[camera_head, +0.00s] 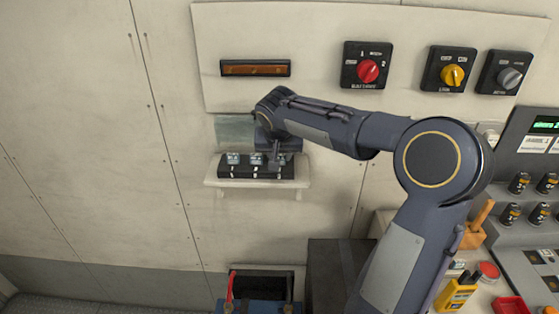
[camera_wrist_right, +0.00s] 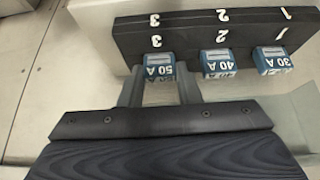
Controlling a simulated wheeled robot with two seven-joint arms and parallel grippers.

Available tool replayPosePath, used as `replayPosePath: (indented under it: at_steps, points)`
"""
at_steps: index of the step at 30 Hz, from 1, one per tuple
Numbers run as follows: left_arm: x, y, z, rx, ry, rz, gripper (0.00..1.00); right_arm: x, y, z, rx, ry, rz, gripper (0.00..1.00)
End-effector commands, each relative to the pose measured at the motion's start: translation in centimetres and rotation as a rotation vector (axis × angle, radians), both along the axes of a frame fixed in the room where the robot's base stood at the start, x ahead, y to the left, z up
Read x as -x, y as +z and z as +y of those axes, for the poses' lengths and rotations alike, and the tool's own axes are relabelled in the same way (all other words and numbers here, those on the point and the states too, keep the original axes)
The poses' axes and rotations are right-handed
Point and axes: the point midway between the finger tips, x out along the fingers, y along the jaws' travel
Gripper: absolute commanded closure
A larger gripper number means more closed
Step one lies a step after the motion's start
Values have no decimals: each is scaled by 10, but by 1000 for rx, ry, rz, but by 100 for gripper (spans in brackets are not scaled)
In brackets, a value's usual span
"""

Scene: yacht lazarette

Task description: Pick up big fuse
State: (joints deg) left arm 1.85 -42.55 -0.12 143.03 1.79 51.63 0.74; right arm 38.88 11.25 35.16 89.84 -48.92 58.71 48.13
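Three blue fuses stand in a row in a black stepped holder (camera_wrist_right: 200,38) on a small white wall shelf (camera_head: 240,183). In the wrist view they read 50 A (camera_wrist_right: 160,67), 40 A (camera_wrist_right: 219,63) and 30 A (camera_wrist_right: 272,60), beside the numbers 3, 2 and 1. The 50 A one looks like the big fuse. My right gripper (camera_wrist_right: 160,82) is open, with one finger on each side of the 50 A fuse; I cannot tell whether they touch it. In the head view my right gripper (camera_head: 275,152) is at the holder's right end and partly hides it. My left gripper is out of view.
Above the shelf is an orange strip light (camera_head: 255,68). A red switch (camera_head: 367,66) and a yellow switch (camera_head: 452,69) are on the wall to the right. Below is an open dark box (camera_head: 262,284). A cluttered console (camera_head: 520,235) stands at right.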

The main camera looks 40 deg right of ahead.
Motion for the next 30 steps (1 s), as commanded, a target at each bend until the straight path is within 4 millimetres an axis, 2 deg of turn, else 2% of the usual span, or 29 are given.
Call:
replayPosePath:
  at_steps: [2, 10, 14, 20, 30]
  points:
    - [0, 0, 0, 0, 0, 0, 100, 0, 0, 0, 0, 0, 0, 91]
    - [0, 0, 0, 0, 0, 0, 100, 0, 1, 0, 0, 0, 0, 91]
    - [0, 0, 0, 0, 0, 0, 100, 0, 8, 0, 1, -2, -2, 91]
    - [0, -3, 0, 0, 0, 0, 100, 1, 35, 2, 2, 0, -5, 91]
    - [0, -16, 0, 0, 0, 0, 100, 34, 94, 47, 1, 5, -4, 91]
